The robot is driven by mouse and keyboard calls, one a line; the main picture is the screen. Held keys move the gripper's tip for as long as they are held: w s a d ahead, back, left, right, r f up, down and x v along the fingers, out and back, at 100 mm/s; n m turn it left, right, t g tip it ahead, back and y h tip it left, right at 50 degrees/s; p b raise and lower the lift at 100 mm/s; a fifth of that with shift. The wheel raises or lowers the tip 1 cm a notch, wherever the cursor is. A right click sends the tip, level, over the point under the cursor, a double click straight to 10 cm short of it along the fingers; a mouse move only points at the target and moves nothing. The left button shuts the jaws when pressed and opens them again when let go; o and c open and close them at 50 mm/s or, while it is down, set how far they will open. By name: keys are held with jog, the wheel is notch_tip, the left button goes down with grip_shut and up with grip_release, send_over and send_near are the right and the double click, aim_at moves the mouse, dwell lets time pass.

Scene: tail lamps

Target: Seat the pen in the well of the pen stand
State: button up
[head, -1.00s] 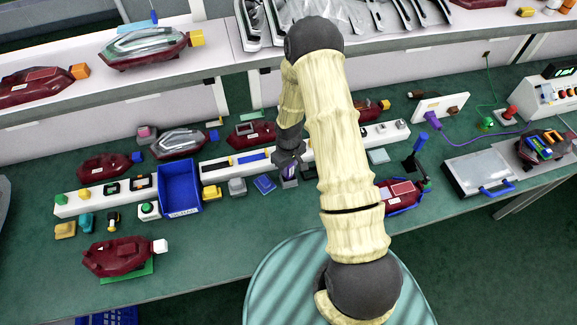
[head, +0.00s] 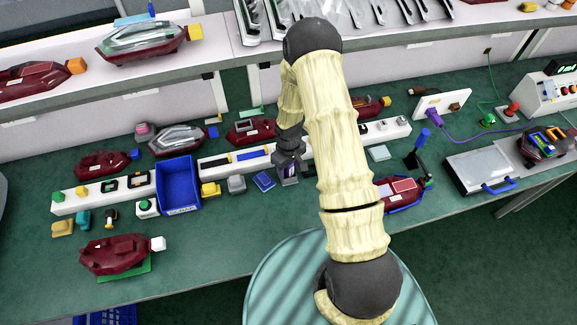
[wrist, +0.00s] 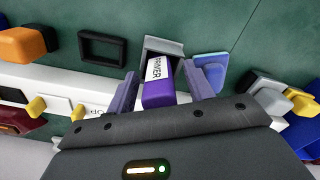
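The pen, purple with a white "PRIMER" label, shows in the wrist view (wrist: 159,92) between my fingers. Its far end meets the grey pen stand (wrist: 165,47), with the stand's walls around that end; how deep it sits is hidden. My gripper (wrist: 160,82) has one finger on each side of the pen, with a visible gap on both sides, so it looks open. In the head view, my gripper (head: 289,160) is above the small stand (head: 288,181), and a bit of purple pen (head: 290,171) shows there.
A blue bin (head: 178,185) stands to the left. A blue pad (head: 264,181) and a grey block (head: 236,184) lie just left of the stand. A white rail (head: 236,159) runs behind. A maroon lamp (head: 398,190) lies to the right.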

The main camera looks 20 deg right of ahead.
jog(key=shift+r, duration=0.15)
notch_tip(320, 180, up, 17)
jog(key=b, duration=0.2)
dwell(0.6)
dwell(0.7)
jog(key=s+r+m+t, duration=0.1)
jog(key=s+r+m, duration=0.1)
jog(key=s+r, duration=0.3)
jog(key=s+r+m+t, duration=0.1)
jog(key=s+r+m, duration=0.2)
jog(key=s, duration=0.7)
jog(key=shift+r+t, duration=0.3)
jog(key=shift+r, duration=0.6)
jog(key=shift+s, duration=0.1)
